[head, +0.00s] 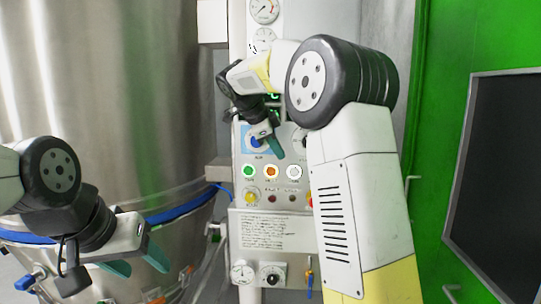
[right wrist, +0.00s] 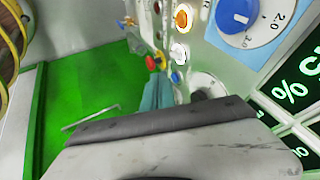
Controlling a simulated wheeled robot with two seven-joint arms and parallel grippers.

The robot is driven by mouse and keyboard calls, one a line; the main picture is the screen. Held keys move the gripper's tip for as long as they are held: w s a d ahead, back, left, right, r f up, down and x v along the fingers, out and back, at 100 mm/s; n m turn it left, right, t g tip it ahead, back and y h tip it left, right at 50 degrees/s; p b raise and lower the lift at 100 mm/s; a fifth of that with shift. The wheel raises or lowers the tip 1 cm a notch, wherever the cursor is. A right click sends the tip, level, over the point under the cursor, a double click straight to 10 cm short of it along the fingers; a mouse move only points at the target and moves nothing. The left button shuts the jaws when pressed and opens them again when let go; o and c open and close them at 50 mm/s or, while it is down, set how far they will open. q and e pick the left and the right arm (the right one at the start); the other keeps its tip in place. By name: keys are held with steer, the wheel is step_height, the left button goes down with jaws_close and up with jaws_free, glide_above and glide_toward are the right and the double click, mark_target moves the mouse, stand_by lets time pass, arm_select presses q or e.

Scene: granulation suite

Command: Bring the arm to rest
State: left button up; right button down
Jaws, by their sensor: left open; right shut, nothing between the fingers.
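My right arm (head: 335,190) rises from the lower right of the head view and bends over at the top toward the control panel (head: 240,180). Its gripper (head: 276,148) is shut and empty, pointing down in front of the panel beside the blue knob (head: 254,143). The arm hides the panel's right part. In the right wrist view the teal fingers (right wrist: 158,92) are together with nothing between them, near the panel's buttons; whether they touch it I cannot tell. My left gripper (head: 137,262) is open and empty at the lower left, in front of the steel vessel.
A large steel vessel (head: 110,90) fills the left. The panel has green (head: 248,171), orange (head: 271,171) and white (head: 294,171) buttons. A blue dial (right wrist: 238,14) and green displays (right wrist: 296,90) are close in the right wrist view. A green wall with a dark window (head: 500,180) stands right.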

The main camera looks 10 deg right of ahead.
stand_by(0.3)
steer(key=s+f+n+y, duration=0.2)
steer(key=s+f+n, duration=0.1)
steer(key=s+n, duration=0.4)
steer(key=s+a+f+n+t+y, duration=0.1)
steer(key=s+f+n+y, duration=0.2)
steer(key=s, duration=1.1)
steer(key=s+a+f+n+t+y, duration=0.1)
steer(key=s+f+n+y, duration=0.2)
steer(key=s+n, duration=0.7)
step_height(320, 180, down, 2)
steer(key=shift+s+f+n, duration=0.25)
steer(key=shift+s+n, duration=0.05)
steer(key=shift+s, duration=0.05)
